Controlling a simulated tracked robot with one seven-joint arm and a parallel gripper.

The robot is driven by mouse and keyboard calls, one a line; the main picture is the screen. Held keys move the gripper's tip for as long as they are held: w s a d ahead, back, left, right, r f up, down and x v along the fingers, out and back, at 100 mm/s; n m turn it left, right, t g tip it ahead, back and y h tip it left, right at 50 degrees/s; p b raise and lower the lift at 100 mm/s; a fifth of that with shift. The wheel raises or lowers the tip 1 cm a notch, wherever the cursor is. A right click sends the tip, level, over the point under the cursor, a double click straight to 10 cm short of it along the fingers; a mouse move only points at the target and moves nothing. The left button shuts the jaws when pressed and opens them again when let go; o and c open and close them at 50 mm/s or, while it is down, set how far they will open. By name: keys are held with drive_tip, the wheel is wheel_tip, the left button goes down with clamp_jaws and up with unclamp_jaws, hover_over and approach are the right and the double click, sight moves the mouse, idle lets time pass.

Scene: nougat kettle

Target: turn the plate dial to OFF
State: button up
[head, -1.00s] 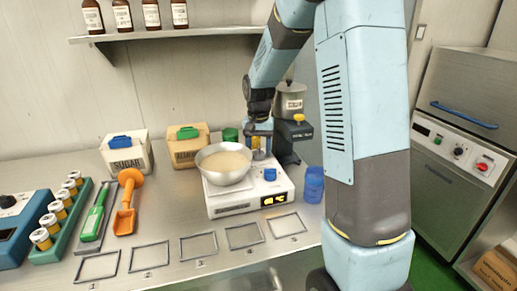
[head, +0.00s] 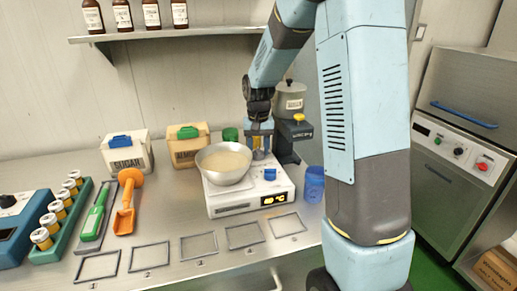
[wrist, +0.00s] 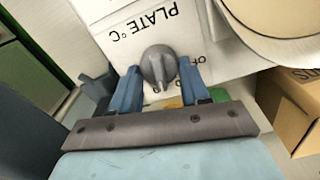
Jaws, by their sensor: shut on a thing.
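The hot plate (head: 250,200) stands on the bench with a metal bowl (head: 223,178) of pale mixture on top and a lit display (head: 273,200) on its front. In the wrist view, the grey plate dial (wrist: 157,64) lies under an upside-down "PLATE °C" label. My gripper (wrist: 160,72) has its two blue fingers on either side of the dial and is shut on it. The letters "OF" show beside the right finger, partly covered. In the head view, my gripper (head: 261,150) is behind the bowl, at the plate's back right; the dial is hidden there.
A blue cup (head: 314,184) stands right of the plate, and a dark stand with a steel pot (head: 290,101) is behind. The sugar bin (head: 127,155) and another bin (head: 188,147) are at the back left. Empty frames (head: 198,246) lie along the front.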

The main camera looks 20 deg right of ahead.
drive_tip(key=n, duration=0.8)
drive_tip(key=shift+a, duration=0.15)
drive_tip(key=n, duration=0.3)
drive_tip(key=shift+n, duration=0.4)
drive_tip(key=shift+s+a+n, duration=0.1)
drive_tip(key=shift+s+n, duration=0.05)
drive_tip(key=shift+n, duration=1.75)
drive_tip(key=o, duration=1)
